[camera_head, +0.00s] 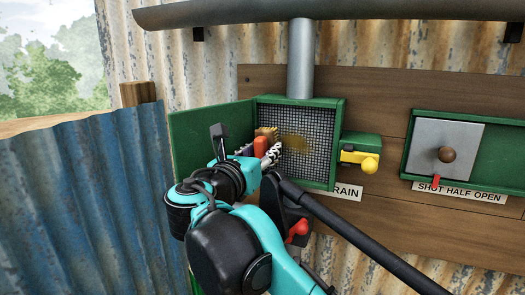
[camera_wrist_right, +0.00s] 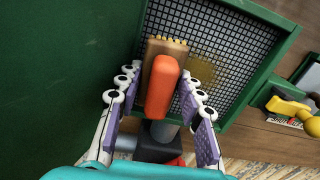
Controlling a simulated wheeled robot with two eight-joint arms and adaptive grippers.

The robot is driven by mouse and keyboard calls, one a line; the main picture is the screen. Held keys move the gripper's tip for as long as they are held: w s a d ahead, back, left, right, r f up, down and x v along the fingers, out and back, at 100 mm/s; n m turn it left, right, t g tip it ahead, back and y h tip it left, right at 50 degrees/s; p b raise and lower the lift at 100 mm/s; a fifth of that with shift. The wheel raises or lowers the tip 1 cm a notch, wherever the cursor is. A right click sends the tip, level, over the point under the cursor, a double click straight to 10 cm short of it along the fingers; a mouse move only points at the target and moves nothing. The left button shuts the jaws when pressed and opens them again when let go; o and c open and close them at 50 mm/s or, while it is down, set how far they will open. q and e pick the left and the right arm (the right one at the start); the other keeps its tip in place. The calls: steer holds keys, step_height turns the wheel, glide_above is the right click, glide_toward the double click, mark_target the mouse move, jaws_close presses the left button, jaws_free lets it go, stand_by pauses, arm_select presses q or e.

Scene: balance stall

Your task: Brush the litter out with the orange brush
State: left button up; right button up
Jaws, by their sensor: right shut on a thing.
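The orange brush (camera_head: 260,147) has an orange handle and a wooden head with pale bristles. In the right wrist view the brush (camera_wrist_right: 163,85) points away from me toward the mesh. My right gripper (camera_head: 266,158) is shut on its handle, with purple finger pads (camera_wrist_right: 158,92) on either side. A tan, blurry patch of litter (camera_head: 296,144) lies on the grey mesh screen (camera_head: 313,165) inside the green box (camera_head: 338,130). The patch (camera_wrist_right: 206,65) is right of the brush head in the wrist view. Bristle contact with the mesh is unclear. My left gripper is not in view.
The green door (camera_head: 205,130) stands open left of the box. A yellow-knobbed latch (camera_head: 368,164) juts out at its right. A black pipe with a red lever (camera_head: 298,230) runs below. A grey slide plate (camera_head: 447,140) with a knob is farther right.

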steer(key=shift+w+d, duration=0.25)
steer(key=shift+w, duration=0.4)
